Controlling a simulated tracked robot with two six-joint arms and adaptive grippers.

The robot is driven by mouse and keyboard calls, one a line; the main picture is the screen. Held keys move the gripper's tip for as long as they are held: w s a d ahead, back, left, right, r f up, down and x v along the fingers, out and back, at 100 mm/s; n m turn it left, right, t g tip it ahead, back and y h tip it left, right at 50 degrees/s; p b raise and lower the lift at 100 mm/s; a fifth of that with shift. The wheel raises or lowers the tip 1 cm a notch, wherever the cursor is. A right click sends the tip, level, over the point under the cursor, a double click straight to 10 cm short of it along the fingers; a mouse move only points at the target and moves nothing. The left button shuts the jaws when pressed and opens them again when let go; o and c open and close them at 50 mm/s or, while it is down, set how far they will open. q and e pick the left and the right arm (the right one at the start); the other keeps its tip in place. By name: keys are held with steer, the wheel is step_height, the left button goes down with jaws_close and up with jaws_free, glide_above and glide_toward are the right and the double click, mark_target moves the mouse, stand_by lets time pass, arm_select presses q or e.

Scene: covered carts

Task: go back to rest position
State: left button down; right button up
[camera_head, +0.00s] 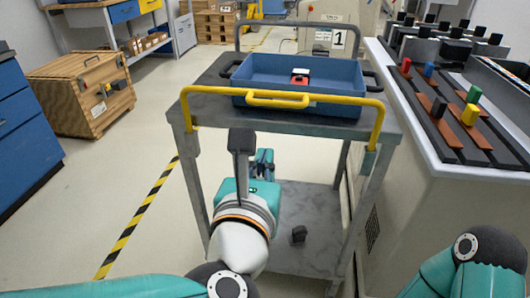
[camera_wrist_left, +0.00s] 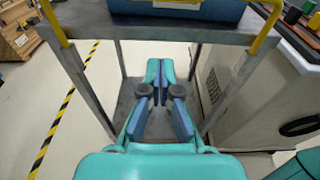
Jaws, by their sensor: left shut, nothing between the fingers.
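My left gripper (camera_head: 265,160) is shut and empty in front of the grey cart (camera_head: 202,78), below the level of its top and above its lower shelf. In the left wrist view its teal and blue fingers (camera_wrist_left: 160,72) are together, with the cart's legs on both sides. My right arm shows at the lower right of the head view, but its gripper is out of the picture.
The cart holds a blue tray (camera_head: 340,108) with a red and white item (camera_head: 300,76); a yellow handle (camera_head: 270,99) crosses its front.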

stand_by(0.3)
arm_select(q)
steer(key=w+a+f+m+g+y, duration=0.1)
steer(key=w+a+f+g+y, duration=0.3)
steer(key=f, duration=0.6)
steer(key=w+a+f+h, duration=0.1)
steer(key=w+a+f, duration=0.1)
steer(key=a+f, duration=0.55)
steer(key=w+a+f+m+g+y, duration=0.1)
steer(key=w+a+f+g+y, duration=0.2)
steer(key=f, duration=0.9)
steer(key=s+a+f+m+g+h, duration=0.2)
steer(key=s+f+m, duration=0.15)
steer(key=f, duration=0.55)
steer(key=s+a+f+m+g+h, duration=0.1)
steer(key=s+f+m, duration=0.2)
steer(key=f+m, duration=0.35)
steer(key=s+d+f+m+g+h, duration=0.4)
steer(key=s+d+f+m, duration=0.1)
steer(key=s+f+m, duration=0.6)
steer(key=s+d+m+g+h, duration=0.2)
steer(key=s+d+m, duration=0.25)
steer(key=m, duration=0.45)
step_height(320, 180, up, 34)
steer(key=m+p, duration=0.1)
steer(key=p, duration=3.2)
steer(key=shift+a, duration=0.4)
